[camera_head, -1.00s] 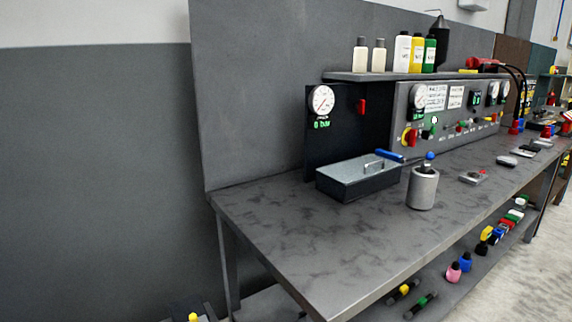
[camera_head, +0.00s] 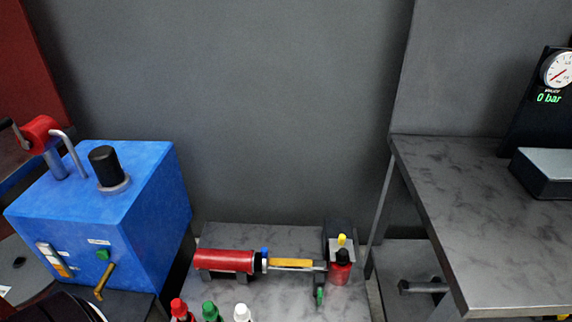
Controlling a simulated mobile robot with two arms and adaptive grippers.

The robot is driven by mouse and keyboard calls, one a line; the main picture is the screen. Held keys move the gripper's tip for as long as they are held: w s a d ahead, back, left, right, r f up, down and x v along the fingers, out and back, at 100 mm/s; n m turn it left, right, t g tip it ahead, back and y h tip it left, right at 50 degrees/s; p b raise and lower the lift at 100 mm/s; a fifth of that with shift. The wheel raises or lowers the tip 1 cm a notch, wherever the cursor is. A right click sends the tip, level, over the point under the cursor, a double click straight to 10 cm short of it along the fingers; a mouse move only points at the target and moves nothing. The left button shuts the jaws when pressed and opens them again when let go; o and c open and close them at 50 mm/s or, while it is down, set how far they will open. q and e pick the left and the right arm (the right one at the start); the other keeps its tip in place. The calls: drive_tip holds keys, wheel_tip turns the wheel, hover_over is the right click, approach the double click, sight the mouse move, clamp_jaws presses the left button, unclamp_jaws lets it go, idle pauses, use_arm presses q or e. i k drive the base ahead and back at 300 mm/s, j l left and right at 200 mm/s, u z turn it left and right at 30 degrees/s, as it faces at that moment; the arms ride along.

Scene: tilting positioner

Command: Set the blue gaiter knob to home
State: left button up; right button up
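I cannot make out a blue gaiter knob in this view. A blue box-shaped machine (camera_head: 95,220) stands at the left. On its top is a black cylindrical knob (camera_head: 104,163) on a pale round collar. Beside the knob is a red part with a bent grey handle (camera_head: 66,150). The machine's front has a small green button (camera_head: 103,254), labels and a brass-coloured lever (camera_head: 104,281). Neither of my grippers is in view.
A low grey bench (camera_head: 215,290) holds a red cylinder (camera_head: 224,260), several bottles and a red container with a black top (camera_head: 340,268). A mottled workbench (camera_head: 470,210) at the right carries a dark box (camera_head: 545,172) below a gauge reading 0 bar (camera_head: 559,68).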

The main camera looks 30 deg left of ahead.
sight(265, 253)
drive_tip(key=u, duration=1.2)
